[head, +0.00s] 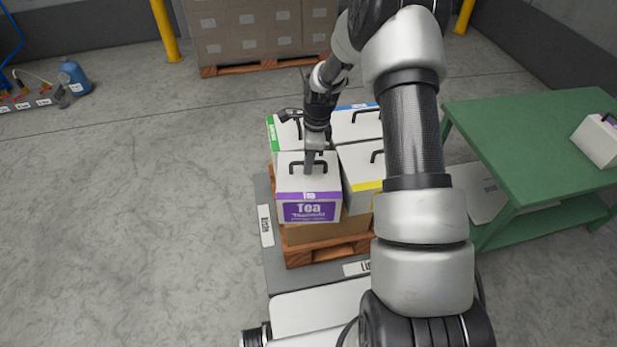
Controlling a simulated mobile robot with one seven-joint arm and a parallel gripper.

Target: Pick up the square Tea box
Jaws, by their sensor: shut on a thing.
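The square Tea box (308,197) is white with a purple band and a purple "Tea" label on its front. It sits at the front left of a group of boxes above a wooden pallet. A dark handle stands on its top. My gripper (310,168) reaches down from above and is shut on this handle. The fingertips are small in the head view, so the exact grip is hard to see. Whether the box rests on what is below it or is slightly lifted, I cannot tell.
A yellow-banded box (358,165) stands close on the right, a green-banded box (273,133) and a blue-banded box (355,122) behind. The pallet (325,252) lies below. A green table (530,135) with another white box (598,140) is at right.

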